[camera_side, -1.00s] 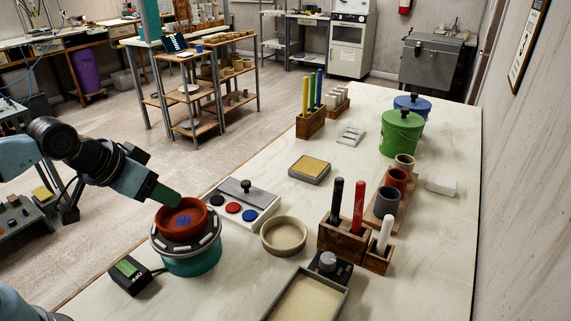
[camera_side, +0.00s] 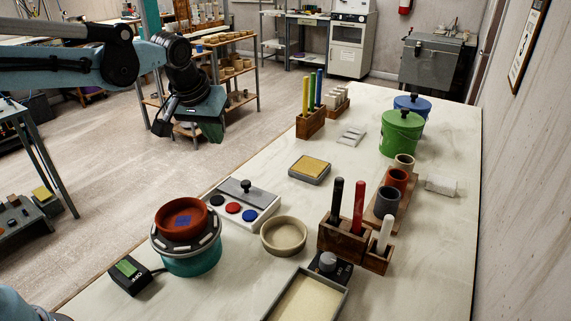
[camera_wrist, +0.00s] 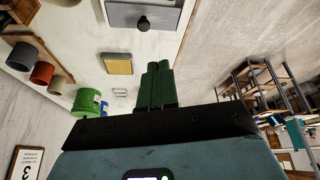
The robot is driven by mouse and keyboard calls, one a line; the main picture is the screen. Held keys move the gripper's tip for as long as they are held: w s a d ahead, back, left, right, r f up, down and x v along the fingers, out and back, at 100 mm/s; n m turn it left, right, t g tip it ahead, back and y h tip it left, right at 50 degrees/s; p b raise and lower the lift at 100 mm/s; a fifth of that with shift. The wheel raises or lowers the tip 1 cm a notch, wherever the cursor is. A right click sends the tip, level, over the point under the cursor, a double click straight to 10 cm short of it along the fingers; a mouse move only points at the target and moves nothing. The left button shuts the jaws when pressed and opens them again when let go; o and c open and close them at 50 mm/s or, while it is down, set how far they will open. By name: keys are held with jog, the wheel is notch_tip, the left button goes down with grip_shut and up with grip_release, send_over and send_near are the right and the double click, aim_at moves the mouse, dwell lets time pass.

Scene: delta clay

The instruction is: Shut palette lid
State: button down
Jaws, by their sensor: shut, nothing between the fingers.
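The palette (camera_side: 262,217) is a pale box on the worktop, just behind the wheel. Its red, dark and blue paint wells show uncovered along the front. Its grey lid with a black knob (camera_side: 246,185) lies over the back part only. In the wrist view the grey lid (camera_wrist: 125,14) shows at the top edge, cut off by the frame. My gripper (camera_wrist: 156,66) has green fingers pressed together, with nothing between them. In the side view it hangs up and left of the palette, well apart from it; its fingertips are hard to make out there.
A red bowl (camera_side: 181,217) stands on the teal wheel (camera_side: 190,262), left of the palette. A beige dish (camera_side: 284,236) is close on its right. A yellow sponge tray (camera_side: 310,169), wooden tool holders (camera_side: 343,241) and a green lidded pot (camera_side: 402,135) stand farther right.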

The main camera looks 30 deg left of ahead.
jog(key=n, duration=0.2)
send_over(246, 188)
jog(key=w+a, duration=0.2)
notch_tip(246, 188, down, 3)
jog(key=shift+g+y, duration=0.4)
jog(key=shift+g, duration=0.1)
jog(key=x, duration=1)
jog(key=shift+w, duration=0.4)
jog(key=shift+s+d+f, duration=0.3)
jog(key=shift+s+d, duration=0.05)
jog(key=shift+s, duration=0.3)
jog(key=shift+s+d+f, duration=0.25)
jog(key=shift+s+d, duration=0.1)
jog(key=shift+s, duration=0.3)
jog(key=shift+s+d, duration=0.2)
jog(key=shift+s, duration=0.2)
jog(key=s, duration=0.6)
jog(key=shift+s, duration=0.15)
jog(key=shift+s+d+f, duration=0.1)
